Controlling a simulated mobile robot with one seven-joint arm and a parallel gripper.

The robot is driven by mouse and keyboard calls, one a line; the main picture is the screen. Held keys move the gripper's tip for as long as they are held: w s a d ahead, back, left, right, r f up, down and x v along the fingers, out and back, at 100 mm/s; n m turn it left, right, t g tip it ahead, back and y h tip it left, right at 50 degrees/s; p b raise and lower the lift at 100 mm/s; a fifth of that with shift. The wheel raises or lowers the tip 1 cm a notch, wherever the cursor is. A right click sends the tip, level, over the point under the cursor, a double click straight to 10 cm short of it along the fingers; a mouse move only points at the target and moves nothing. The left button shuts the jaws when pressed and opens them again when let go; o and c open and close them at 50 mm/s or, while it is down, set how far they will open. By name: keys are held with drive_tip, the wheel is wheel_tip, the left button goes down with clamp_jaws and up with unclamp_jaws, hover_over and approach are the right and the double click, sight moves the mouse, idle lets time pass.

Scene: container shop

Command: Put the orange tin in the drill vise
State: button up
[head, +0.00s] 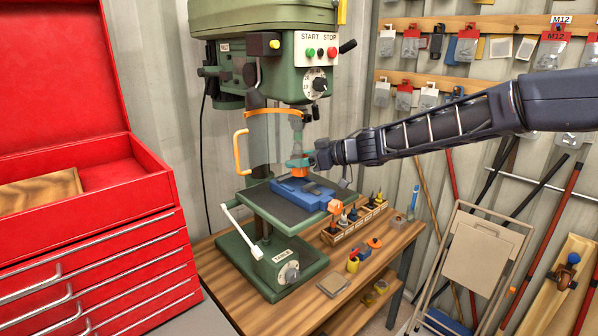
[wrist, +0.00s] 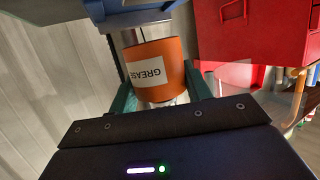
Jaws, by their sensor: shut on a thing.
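My gripper (head: 298,162) is shut on the orange tin (head: 299,171) under the drill press head. In the wrist view the tin (wrist: 158,62) carries a white label reading GREASE, and the green fingers of my gripper (wrist: 160,92) sit on either side of it. The blue drill vise (head: 302,193) lies on the press table, with an orange part at its front right end. The tin is at the vise's back end in the head view. I cannot tell whether it touches the vise or is between its jaws.
The green drill press (head: 265,20) stands over the vise, with an orange-framed guard (head: 241,152) beside the tin. A wooden rack (head: 355,225) of bits and several small containers share the bench (head: 225,268). A red tool chest (head: 110,240) stands at left.

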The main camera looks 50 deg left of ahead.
sight(300, 170)
drive_tip(key=shift+s+a+f, duration=0.1)
drive_tip(key=shift+a+f, duration=0.05)
drive_tip(key=shift+f, duration=1.6)
drive_tip(key=shift+f, duration=0.1)
drive_tip(key=o, duration=1.1)
drive_tip(key=v, duration=1.2)
